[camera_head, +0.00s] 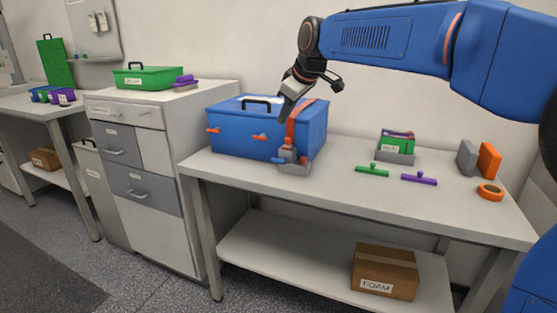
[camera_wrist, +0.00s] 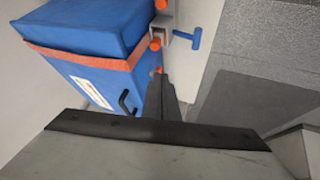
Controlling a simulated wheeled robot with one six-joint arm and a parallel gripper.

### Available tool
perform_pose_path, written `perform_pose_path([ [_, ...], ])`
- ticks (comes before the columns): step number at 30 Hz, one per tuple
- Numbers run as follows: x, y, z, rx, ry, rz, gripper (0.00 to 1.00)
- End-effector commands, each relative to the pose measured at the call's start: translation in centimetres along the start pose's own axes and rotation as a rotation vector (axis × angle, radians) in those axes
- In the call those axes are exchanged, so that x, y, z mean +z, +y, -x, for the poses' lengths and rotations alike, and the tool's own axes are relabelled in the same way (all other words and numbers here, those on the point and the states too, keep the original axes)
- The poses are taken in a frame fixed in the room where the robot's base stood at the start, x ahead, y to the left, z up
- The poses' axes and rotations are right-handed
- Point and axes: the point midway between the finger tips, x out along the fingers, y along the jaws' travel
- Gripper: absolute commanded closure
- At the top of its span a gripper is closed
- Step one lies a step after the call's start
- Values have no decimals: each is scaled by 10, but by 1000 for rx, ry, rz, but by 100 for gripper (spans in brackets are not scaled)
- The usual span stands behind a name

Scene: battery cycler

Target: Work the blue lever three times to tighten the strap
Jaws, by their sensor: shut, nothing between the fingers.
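A blue box (camera_head: 245,133) stands on the bench with an orange strap (camera_head: 302,113) over its right part. A grey ratchet (camera_head: 293,168) sits low at the box front where the strap comes down, with the small blue lever (camera_head: 278,160) beside it, sticking out to the left. In the wrist view the blue lever (camera_wrist: 189,40) has a T shape and sticks out from a small grey bracket, past the fingertips. My gripper (camera_head: 284,117) is shut and empty, above the ratchet in front of the box's upper edge. It also shows in the wrist view (camera_wrist: 161,78), apart from the lever.
Orange latches (camera_head: 259,136) and a black handle (camera_head: 263,100) are on the box. The bench front is mostly clear.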

Motion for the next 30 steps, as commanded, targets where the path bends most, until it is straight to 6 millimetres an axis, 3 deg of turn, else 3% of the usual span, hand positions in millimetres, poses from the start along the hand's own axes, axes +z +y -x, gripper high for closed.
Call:
perform_pose_path([
  [8, 5, -5, -7, 0, 0, 0, 100],
  [30, 42, -43, -58, 0, 1, 0, 100],
])
